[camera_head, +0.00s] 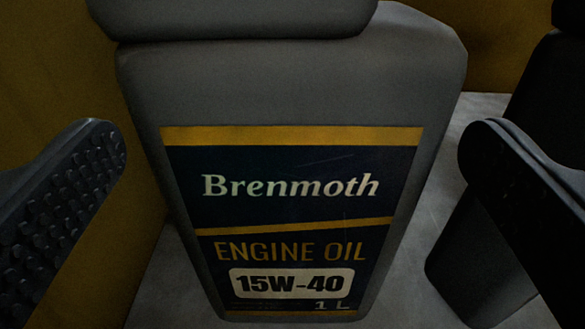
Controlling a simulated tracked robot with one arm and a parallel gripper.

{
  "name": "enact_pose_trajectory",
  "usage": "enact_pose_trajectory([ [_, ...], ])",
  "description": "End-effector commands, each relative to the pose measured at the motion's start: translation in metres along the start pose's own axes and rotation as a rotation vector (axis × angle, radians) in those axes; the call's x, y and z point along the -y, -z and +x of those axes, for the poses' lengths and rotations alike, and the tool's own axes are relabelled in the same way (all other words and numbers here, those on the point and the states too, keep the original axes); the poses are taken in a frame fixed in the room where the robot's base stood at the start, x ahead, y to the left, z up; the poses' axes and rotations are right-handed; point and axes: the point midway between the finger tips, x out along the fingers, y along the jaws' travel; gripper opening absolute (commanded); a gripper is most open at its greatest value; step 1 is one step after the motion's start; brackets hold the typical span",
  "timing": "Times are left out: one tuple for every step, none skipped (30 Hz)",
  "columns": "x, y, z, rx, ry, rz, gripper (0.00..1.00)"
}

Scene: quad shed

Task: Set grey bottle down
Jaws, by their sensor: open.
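The grey bottle (290,90) fills the middle of the view, upright on a grey surface. Its dark blue and yellow label reads Brenmoth Engine Oil 15W-40, 1 L. Its top is cut off by the upper edge of the picture. My gripper (290,165) is open, with one dark studded finger at the left of the bottle and one at the right. A gap shows between each finger and the bottle's sides.
A yellow wall or panel (60,80) stands close at the left and continues behind the bottle. A dark container (470,260) stands close at the right, partly behind my right finger. Bare grey surface (400,295) shows between it and the bottle.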

Motion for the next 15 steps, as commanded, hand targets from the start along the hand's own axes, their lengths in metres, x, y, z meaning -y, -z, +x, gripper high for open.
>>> enact_pose_trajectory([
  [0.000, 0.001, -0.009, 0.003, -0.001, 0.001, 1.00],
  [0.000, 0.002, -0.014, 0.001, -0.001, 0.001, 1.00],
  [0.000, 0.001, -0.022, 0.001, -0.001, 0.001, 1.00],
  [0.000, 0.000, -0.028, 0.004, -0.001, 0.002, 1.00],
  [0.000, 0.000, -0.033, 0.006, -0.001, 0.002, 1.00],
  [0.000, 0.001, -0.040, 0.004, -0.001, 0.002, 1.00],
  [0.000, 0.001, -0.045, 0.001, 0.000, 0.002, 1.00],
  [0.000, 0.002, -0.048, 0.001, -0.001, 0.003, 1.00],
  [-0.001, 0.001, -0.051, 0.002, -0.002, 0.005, 1.00],
  [-0.001, 0.001, -0.053, 0.003, -0.002, 0.004, 1.00],
  [-0.001, 0.000, -0.056, 0.004, -0.002, 0.005, 1.00],
  [-0.001, 0.000, -0.059, 0.005, -0.001, 0.005, 1.00],
  [-0.001, 0.000, -0.061, 0.005, -0.001, 0.004, 1.00],
  [-0.001, 0.000, -0.063, 0.005, 0.000, 0.004, 1.00],
  [-0.001, 0.000, -0.066, 0.004, -0.001, 0.004, 1.00],
])
